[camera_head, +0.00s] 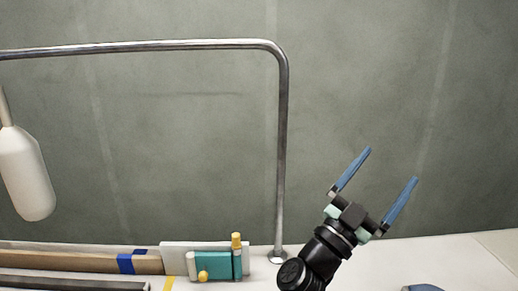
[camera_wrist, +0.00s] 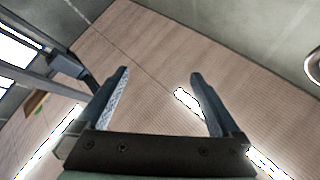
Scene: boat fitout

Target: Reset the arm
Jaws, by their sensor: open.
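My gripper (camera_head: 390,168) is raised at the right of the head view, with its two blue fingers spread apart and pointing up and slightly right. Nothing is between the fingers. In the wrist view my gripper (camera_wrist: 158,78) also shows open and empty, with a wood-toned, planked surface beyond it. My black arm (camera_head: 318,258) rises from the bottom edge of the head view.
A metal rail (camera_head: 282,150) stands left of my gripper, its foot on a white surface (camera_head: 450,258). A teal block with yellow parts (camera_head: 213,265), long boards (camera_head: 80,262) and a hanging white fender (camera_head: 25,175) are further left. A grey wall (camera_head: 190,140) is behind.

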